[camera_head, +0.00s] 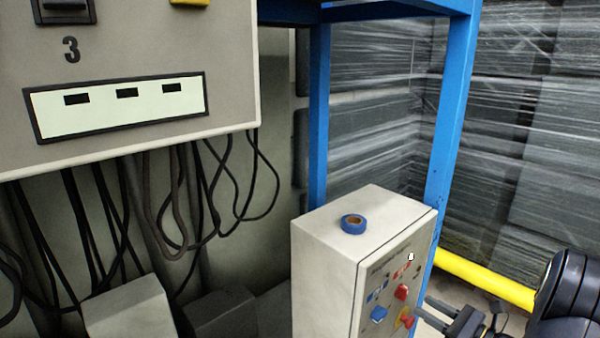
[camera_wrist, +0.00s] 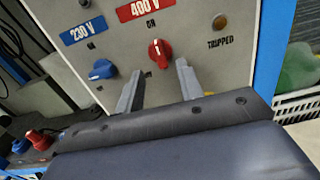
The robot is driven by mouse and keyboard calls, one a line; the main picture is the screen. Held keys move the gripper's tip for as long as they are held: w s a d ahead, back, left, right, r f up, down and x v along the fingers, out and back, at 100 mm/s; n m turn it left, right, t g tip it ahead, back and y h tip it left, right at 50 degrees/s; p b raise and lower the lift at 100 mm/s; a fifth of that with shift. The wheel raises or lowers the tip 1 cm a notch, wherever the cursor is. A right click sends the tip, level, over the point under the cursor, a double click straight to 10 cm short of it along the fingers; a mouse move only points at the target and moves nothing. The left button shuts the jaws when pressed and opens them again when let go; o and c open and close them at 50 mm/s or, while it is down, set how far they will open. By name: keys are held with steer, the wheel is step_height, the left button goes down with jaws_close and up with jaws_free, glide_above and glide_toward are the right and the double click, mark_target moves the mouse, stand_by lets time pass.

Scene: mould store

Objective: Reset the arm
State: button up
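My gripper (camera_head: 421,309) is at the lower right of the head view, just right of the front of a light grey control box (camera_head: 327,246). In the wrist view my gripper (camera_wrist: 160,68) shows two grey fingers standing apart with nothing between them. A red knob (camera_wrist: 159,52) under a red "400 V" label (camera_wrist: 145,8) lies just beyond the fingertips, in line with the gap. I cannot tell whether the fingers touch the panel. A blue knob (camera_wrist: 101,69) sits to its left under a blue "230 V" label (camera_wrist: 83,31).
A blue tape roll (camera_head: 353,223) lies on the box top. A cabinet (camera_head: 150,50) marked 3 hangs at upper left, with black cables (camera_head: 170,215) below. A blue frame post (camera_head: 448,130) and a yellow rail (camera_head: 480,278) stand behind. A green item (camera_wrist: 297,68) shows at right.

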mark_target(407, 294)
steer(key=x, duration=0.5)
steer(key=shift+p, duration=0.3)
